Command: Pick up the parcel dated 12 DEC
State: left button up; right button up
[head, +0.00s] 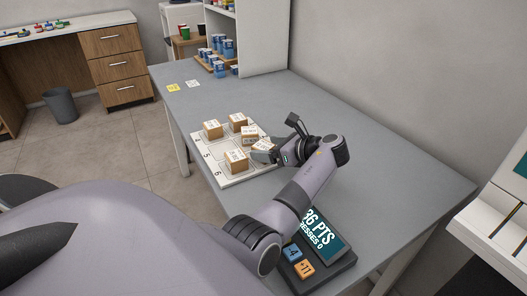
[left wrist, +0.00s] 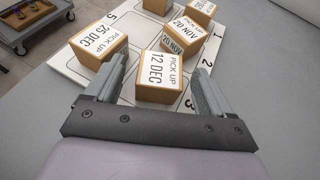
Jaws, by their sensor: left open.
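The parcel dated 12 DEC (left wrist: 160,78) is a small brown box with a white label, on the near part of a white numbered board (left wrist: 70,66). In the left wrist view it lies between and slightly beyond the two fingers of my left gripper (left wrist: 162,70), which is open with a gap to the box. In the head view my left gripper (head: 278,140) is at the board's right side, partly covering the parcel (head: 262,144). Its lower part is hidden from the head. My right gripper is not in view.
Parcels dated 25 DEC (left wrist: 98,45) and 20 NOV (left wrist: 185,37) stand close beside it, with others (head: 237,120) on the board. A points display with buttons (head: 320,238) lies at the counter's near end. The grey counter (head: 390,170) is clear on the right.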

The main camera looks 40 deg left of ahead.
pick_arm(q)
jog(key=c, duration=1.1)
jog(key=shift+r, duration=0.1)
